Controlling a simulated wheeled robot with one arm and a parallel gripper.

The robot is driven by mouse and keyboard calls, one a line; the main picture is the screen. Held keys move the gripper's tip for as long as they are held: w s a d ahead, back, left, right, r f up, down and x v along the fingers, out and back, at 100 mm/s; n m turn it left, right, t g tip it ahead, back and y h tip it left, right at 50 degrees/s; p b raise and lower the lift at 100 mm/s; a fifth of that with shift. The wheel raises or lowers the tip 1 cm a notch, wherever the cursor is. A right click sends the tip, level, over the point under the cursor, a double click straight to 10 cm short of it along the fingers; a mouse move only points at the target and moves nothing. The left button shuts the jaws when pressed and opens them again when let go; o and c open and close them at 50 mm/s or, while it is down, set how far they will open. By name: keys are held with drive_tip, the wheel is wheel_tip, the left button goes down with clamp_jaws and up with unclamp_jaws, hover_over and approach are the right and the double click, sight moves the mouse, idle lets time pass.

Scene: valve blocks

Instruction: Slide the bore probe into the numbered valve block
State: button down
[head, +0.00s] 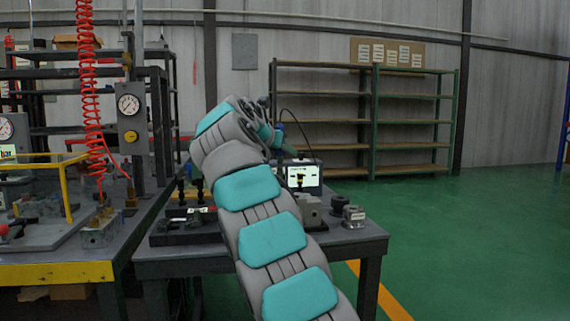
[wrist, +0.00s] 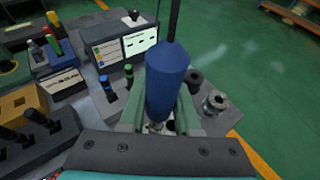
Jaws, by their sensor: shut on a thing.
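My gripper (wrist: 158,122) is shut on the bore probe, a blue tapered body (wrist: 170,80) with a dark cable running up from it. The probe's lower end is hidden between the green fingers. In the head view the probe shows as a small blue patch (head: 278,139) beside my gripper (head: 288,150), above the near workbench. A grey block (head: 310,211) stands on that bench, partly behind my arm. I cannot read a number on it. In the wrist view the spot directly under the probe is mostly covered by the probe and fingers.
A screen unit (head: 304,176) stands at the bench's back. A black part (head: 338,203) and a metal fitting (head: 354,216) sit at its right end. Blue and green pegs (wrist: 128,75) stand left of the probe. A gauge rig (head: 128,120) is at left. Floor at right is clear.

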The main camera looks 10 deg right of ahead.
wheel_tip(320, 180, down, 3)
drive_tip(key=shift+f+b, duration=0.2)
drive_tip(key=shift+b, duration=1)
drive_tip(key=shift+r, duration=0.15)
drive_tip(key=shift+f+p, duration=0.2)
drive_tip(key=shift+p, duration=0.1)
drive_tip(key=shift+f, duration=0.25)
drive_tip(key=shift+f, duration=0.15)
drive_tip(key=c, duration=0.6)
unclamp_jaws()
drive_tip(key=shift+r, duration=0.5)
